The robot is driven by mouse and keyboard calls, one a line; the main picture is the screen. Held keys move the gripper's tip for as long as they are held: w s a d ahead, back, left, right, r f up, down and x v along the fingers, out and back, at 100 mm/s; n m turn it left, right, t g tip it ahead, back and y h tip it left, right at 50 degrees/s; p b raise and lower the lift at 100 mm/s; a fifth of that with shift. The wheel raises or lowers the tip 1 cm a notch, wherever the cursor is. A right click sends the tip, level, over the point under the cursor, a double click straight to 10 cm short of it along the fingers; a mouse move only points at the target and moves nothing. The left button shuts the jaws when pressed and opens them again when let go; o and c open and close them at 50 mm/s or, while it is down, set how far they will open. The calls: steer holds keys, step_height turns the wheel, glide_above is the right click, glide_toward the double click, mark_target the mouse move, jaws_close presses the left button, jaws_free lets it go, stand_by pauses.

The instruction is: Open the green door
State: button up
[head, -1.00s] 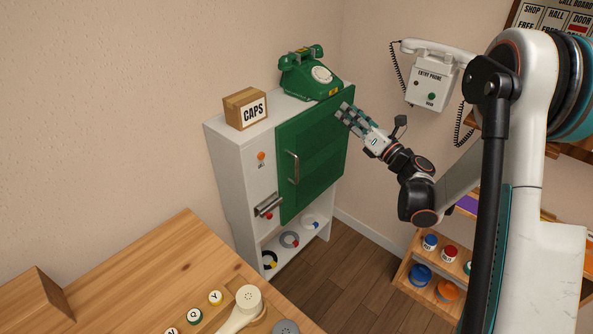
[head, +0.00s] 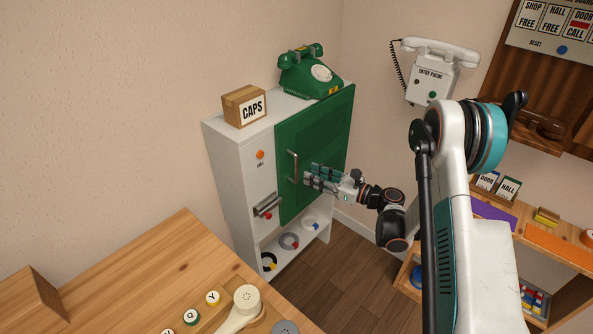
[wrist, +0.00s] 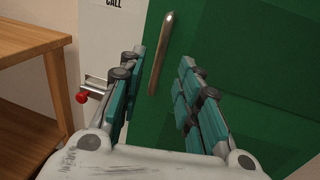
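The green door (head: 328,135) is on the front of a white cabinet and looks shut. Its upright metal handle (head: 293,167) is near the door's left edge. In the wrist view the handle (wrist: 161,52) stands ahead, between the lines of my fingers and nearer the left one. My gripper (head: 308,178) is in front of the door, just right of the handle in the head view. Its two fingers are apart and empty in the wrist view (wrist: 160,90). No contact with the handle shows.
The white cabinet (head: 229,165) carries a CAPS box (head: 245,106) and a green dial phone (head: 310,75) on top. A metal lever with a red knob (wrist: 82,97) juts out left of the door. A wooden table (head: 150,265) stands at the front left.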

mark_target(297, 180)
steer(key=b+x, duration=0.1)
steer(key=x, duration=0.6)
steer(key=shift+a+b, duration=0.15)
steer(key=shift+b, duration=0.15)
steer(key=shift+c, duration=0.2)
jaws_close()
